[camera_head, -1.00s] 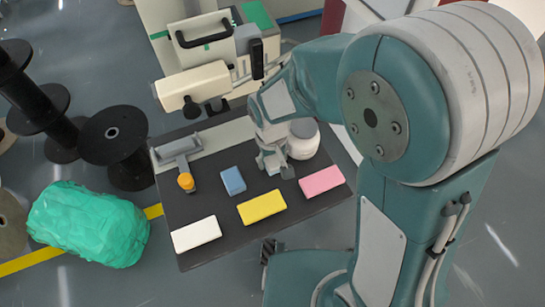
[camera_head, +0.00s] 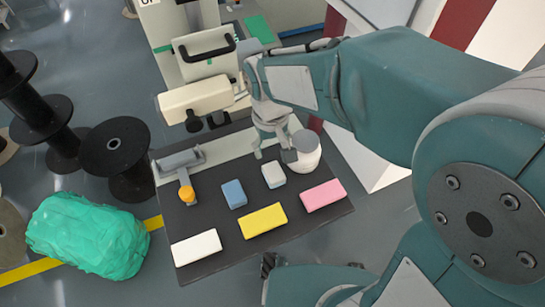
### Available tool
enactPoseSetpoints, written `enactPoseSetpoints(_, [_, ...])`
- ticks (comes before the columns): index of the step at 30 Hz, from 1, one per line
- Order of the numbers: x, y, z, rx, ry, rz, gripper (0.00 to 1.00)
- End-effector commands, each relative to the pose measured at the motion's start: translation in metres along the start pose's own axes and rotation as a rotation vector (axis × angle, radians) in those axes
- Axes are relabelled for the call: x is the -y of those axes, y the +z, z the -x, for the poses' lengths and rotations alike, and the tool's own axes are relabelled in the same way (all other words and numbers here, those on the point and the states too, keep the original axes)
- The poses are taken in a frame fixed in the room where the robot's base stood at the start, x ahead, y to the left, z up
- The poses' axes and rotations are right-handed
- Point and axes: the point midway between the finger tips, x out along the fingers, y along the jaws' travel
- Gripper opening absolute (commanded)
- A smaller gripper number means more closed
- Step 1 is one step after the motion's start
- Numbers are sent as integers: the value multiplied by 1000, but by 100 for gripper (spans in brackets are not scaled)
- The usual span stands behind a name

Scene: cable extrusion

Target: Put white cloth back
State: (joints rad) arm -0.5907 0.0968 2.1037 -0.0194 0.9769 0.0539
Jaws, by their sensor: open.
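A small white block-like piece (camera_head: 273,175), perhaps the white cloth, rests on the dark tabletop (camera_head: 225,225), right of a small blue piece (camera_head: 234,194). A larger flat white piece (camera_head: 196,248) lies at the table's front left corner; I cannot tell which of the two is called the white cloth. My gripper (camera_head: 273,155) is open just behind the small white piece, its fingers apart and pointing down. The fingers appear clear of it, though the exact gap is hard to judge.
A yellow piece (camera_head: 262,221) and a pink piece (camera_head: 323,195) lie on the front of the table. A white round container (camera_head: 306,151) stands right beside my gripper. A grey device with an orange knob (camera_head: 187,194) is at left. A machine (camera_head: 195,97) stands behind.

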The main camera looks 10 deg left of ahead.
Motion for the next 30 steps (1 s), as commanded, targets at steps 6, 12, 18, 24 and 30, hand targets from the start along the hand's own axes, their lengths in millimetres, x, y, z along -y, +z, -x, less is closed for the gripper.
enactPoseSetpoints(6, [0, 0, 12, 1, 0, 0, 76])
enactPoseSetpoints(12, [-2, 2, 14, -4, 0, -6, 76])
enactPoseSetpoints(18, [-37, 24, 40, -89, -6, -95, 76])
enactPoseSetpoints(24, [-78, 64, 68, -205, 2, -220, 76])
enactPoseSetpoints(30, [-107, 108, 88, -318, 27, -340, 76])
